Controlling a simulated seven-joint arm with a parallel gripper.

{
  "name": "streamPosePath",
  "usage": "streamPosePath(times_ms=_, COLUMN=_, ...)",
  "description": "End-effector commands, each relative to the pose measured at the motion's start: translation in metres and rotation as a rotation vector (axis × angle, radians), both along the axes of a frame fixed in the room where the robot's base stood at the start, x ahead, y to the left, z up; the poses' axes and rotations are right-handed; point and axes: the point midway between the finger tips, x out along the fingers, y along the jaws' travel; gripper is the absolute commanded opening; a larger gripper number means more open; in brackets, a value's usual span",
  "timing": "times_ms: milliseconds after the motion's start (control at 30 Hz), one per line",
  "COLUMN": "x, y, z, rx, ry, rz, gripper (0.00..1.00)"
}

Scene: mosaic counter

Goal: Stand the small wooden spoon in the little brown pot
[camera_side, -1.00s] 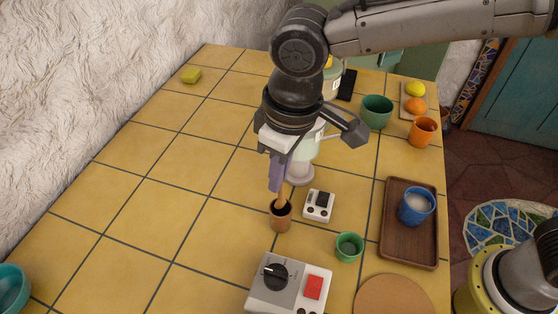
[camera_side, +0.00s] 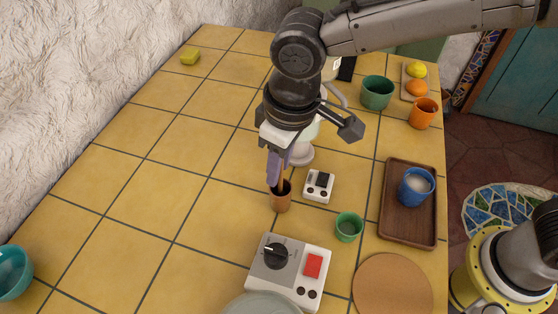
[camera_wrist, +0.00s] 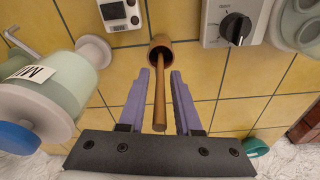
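The little brown pot (camera_side: 281,203) stands upright on the yellow tiles; its open mouth shows in the wrist view (camera_wrist: 161,42). The small wooden spoon (camera_wrist: 160,105) has its far end inside the pot, and its handle rises out between my fingers. The end inside the pot is hidden. My gripper (camera_side: 274,184) is just above the pot's rim, pointing down. In the wrist view its two purple fingers (camera_wrist: 161,76) stand apart, with a gap on each side of the handle. The gripper is open around the spoon and not closed on it.
A small white device (camera_side: 319,186), a green cup (camera_side: 348,227) and a white control box with a dark knob (camera_side: 262,263) stand close to the pot. A pale green jar (camera_wrist: 75,80) is behind the gripper. The tiles left of the pot are clear.

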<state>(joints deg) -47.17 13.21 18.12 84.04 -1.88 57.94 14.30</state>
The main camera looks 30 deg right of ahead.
Motion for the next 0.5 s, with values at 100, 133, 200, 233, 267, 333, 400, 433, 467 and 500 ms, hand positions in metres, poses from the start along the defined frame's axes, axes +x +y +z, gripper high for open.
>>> streamPosePath(times_ms=100, x=0.000, y=0.000, z=0.000, rx=0.000, ry=0.000, rz=0.000, gripper=0.46)
streamPosePath(times_ms=133, x=0.000, y=0.000, z=0.000, rx=0.000, ry=0.000, rz=0.000, gripper=0.46)
streamPosePath(times_ms=200, x=0.000, y=0.000, z=0.000, rx=0.000, ry=0.000, rz=0.000, gripper=0.46)
streamPosePath(times_ms=233, x=0.000, y=0.000, z=0.000, rx=0.000, ry=0.000, rz=0.000, gripper=0.46)
streamPosePath(times_ms=267, x=0.000, y=0.000, z=0.000, rx=0.000, ry=0.000, rz=0.000, gripper=0.46)
streamPosePath(times_ms=333, x=0.000, y=0.000, z=0.001, rx=0.000, ry=0.000, rz=0.000, gripper=0.46)
streamPosePath(times_ms=400, x=0.000, y=0.000, z=0.003, rx=0.001, ry=-0.001, rz=0.000, gripper=0.46)
streamPosePath(times_ms=433, x=0.000, y=0.000, z=0.005, rx=0.001, ry=-0.002, rz=0.000, gripper=0.46)
streamPosePath(times_ms=467, x=0.000, y=0.000, z=0.008, rx=0.002, ry=-0.002, rz=0.000, gripper=0.46)
streamPosePath(times_ms=500, x=-0.001, y=0.000, z=0.013, rx=0.003, ry=-0.003, rz=0.000, gripper=0.46)
